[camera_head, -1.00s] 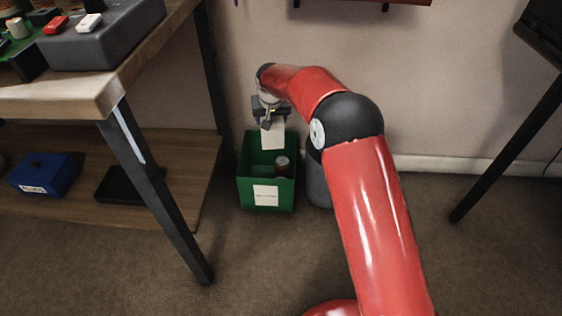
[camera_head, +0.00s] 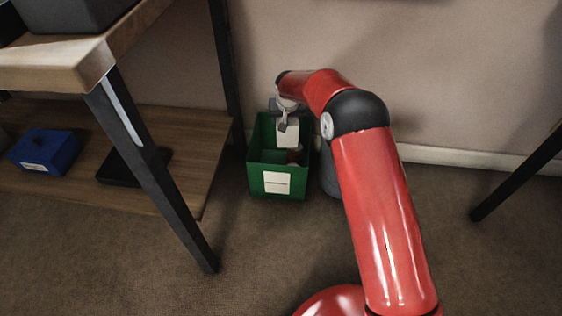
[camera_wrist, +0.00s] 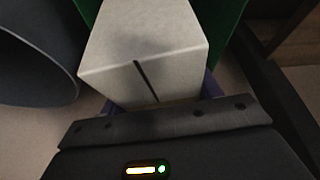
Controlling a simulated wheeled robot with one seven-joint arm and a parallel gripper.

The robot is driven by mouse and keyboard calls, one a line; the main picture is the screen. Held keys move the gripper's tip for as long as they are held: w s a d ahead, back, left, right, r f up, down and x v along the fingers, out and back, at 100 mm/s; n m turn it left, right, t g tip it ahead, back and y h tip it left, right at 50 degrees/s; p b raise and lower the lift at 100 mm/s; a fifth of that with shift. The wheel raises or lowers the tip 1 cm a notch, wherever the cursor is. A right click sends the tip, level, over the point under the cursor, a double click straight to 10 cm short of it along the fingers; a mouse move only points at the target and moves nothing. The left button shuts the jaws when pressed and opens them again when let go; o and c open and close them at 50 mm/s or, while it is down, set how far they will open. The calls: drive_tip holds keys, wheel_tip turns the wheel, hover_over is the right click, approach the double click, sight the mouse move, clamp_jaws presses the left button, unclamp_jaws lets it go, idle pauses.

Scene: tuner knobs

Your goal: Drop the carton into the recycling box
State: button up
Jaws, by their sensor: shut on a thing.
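The carton (camera_head: 287,135) is a pale white box, held by my gripper (camera_head: 284,124) over the green recycling box (camera_head: 278,184). In the head view its lower part overlaps the opening of the box; I cannot tell exactly how deep it is. The wrist view shows the carton (camera_wrist: 145,55) close in front of the gripper (camera_wrist: 155,103), with a dark line on its face and green wall behind it. My gripper is shut on the carton. The recycling box has a white label on its front.
A workbench (camera_head: 60,65) with a lower shelf (camera_head: 190,180) is at left. The carpet in front is clear.

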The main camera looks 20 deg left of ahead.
drive_tip(key=shift+f, duration=0.25)
drive_tip(key=o, duration=1.1)
drive_tip(key=shift+p+v, duration=0.55)
drive_tip(key=shift+v, duration=3.35)
